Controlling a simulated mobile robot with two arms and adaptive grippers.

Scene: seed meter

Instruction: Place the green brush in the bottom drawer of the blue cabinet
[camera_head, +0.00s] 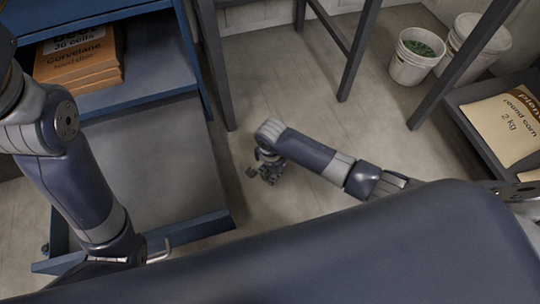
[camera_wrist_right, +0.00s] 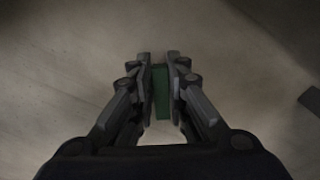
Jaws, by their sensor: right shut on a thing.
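The blue cabinet (camera_head: 182,60) stands at the left of the head view. Its bottom drawer (camera_head: 213,222) is pulled out, and the part of its grey floor that shows is bare. My right gripper (camera_head: 265,172) is low over the floor, to the right of the drawer and apart from it. In the right wrist view my right gripper (camera_wrist_right: 159,68) is shut on the green brush (camera_wrist_right: 161,92), a narrow green piece between its fingers. I cannot make out the brush in the head view. My left arm reaches down over the drawer's front-left part; its gripper is hidden behind my body.
A metal handle (camera_head: 160,251) shows near the drawer's front. Brown packages (camera_head: 80,62) lie on the cabinet shelf. White buckets (camera_head: 412,62) and a sack (camera_head: 507,125) are at the right. Dark table legs (camera_head: 358,50) stand at the back. The floor between is clear.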

